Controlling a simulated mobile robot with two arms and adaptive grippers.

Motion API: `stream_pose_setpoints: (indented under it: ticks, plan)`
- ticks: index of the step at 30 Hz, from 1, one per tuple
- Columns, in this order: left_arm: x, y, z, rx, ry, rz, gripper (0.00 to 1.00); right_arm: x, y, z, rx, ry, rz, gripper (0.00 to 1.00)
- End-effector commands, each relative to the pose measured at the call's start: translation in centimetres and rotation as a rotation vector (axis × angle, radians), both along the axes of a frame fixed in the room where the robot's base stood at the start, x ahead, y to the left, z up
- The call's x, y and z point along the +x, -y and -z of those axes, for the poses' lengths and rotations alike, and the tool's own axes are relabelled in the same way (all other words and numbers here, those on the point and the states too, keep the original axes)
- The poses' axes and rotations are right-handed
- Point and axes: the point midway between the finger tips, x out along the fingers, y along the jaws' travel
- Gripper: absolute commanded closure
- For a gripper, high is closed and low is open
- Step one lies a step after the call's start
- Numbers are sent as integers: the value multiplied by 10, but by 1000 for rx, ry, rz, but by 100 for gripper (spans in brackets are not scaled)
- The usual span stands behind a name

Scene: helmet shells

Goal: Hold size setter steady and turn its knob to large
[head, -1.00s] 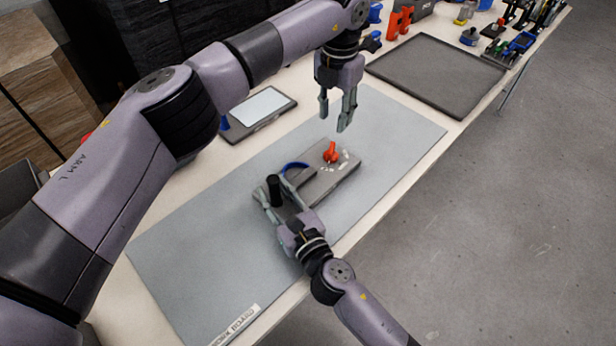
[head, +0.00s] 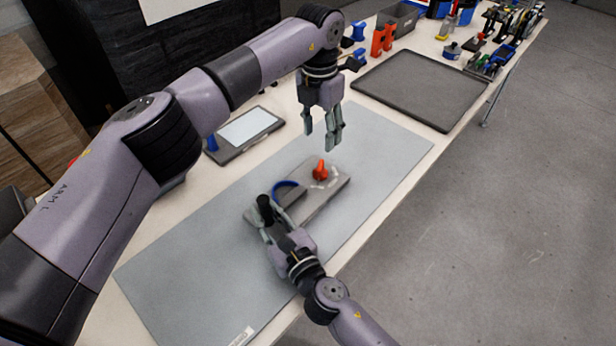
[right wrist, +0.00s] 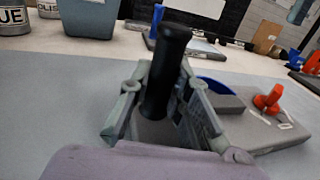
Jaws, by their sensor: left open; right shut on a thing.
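The size setter is a flat grey base (head: 314,203) on the grey work mat, with an orange-red knob (head: 319,171), white marks beside the knob, a blue arc (head: 287,186) and an upright black handle (head: 264,207). My right gripper (head: 270,223) is shut on the black handle; the right wrist view shows the handle (right wrist: 166,70) between its fingers and the knob (right wrist: 268,100) off to the right. My left gripper (head: 321,140) is open and empty, pointing down above the knob and apart from it. The knob's exact setting is too small to read.
A tablet-like device (head: 246,132) lies behind the setter at the left. An empty dark tray (head: 420,89) lies at the back right, with orange, blue and other items beyond it. The mat (head: 385,150) right of the setter is clear.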

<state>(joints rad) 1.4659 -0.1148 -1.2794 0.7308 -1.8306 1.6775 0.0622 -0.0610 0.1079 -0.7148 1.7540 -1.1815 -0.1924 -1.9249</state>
Motion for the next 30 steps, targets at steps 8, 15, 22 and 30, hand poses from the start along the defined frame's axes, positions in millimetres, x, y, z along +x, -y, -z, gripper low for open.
stream_pose_setpoints:
  ticks: [8, 15, 22, 30]
  plan:
    - [5, -21, -2, -184, 3, 485, 45, 0, 0, 0, 0, 0, 0, 100]
    - [10, -39, -8, -321, 89, 868, 45, 0, 0, 0, 0, 0, 0, 100]
    - [12, -46, -11, -369, 145, 1029, 45, 0, 0, 0, 0, 0, 0, 100]
    - [8, -34, 22, -375, 146, 1042, 45, 0, 0, 0, 0, 0, 0, 100]
